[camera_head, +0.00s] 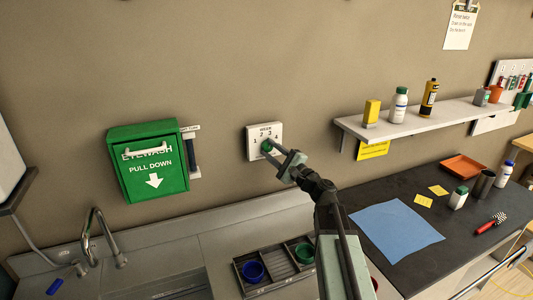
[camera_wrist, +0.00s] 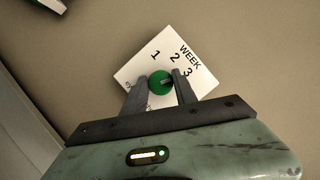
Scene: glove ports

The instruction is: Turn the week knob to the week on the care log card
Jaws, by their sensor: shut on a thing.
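The week knob (camera_wrist: 157,84) is green and round. It sits on a white wall plate (camera_head: 277,132) marked WEEK, with numbers around the knob. In the wrist view the plate (camera_wrist: 140,70) looks rotated, and 1, 2 and 3 can be read on it. My gripper (camera_head: 269,148) reaches the plate from the lower right. In the wrist view its two dark fingers (camera_wrist: 160,86) stand on either side of the knob, shut on it. I cannot tell clearly which number the knob points to. A white clipped card (camera_head: 461,29) hangs at the upper right; its small print is mostly unreadable.
A green eyewash box (camera_head: 152,178) is on the wall left of the plate. A shelf (camera_head: 440,119) with bottles is to the right. Below are a sink tap (camera_head: 92,235), a tray with cups (camera_head: 262,287) and a dark counter with a blue mat (camera_head: 396,231).

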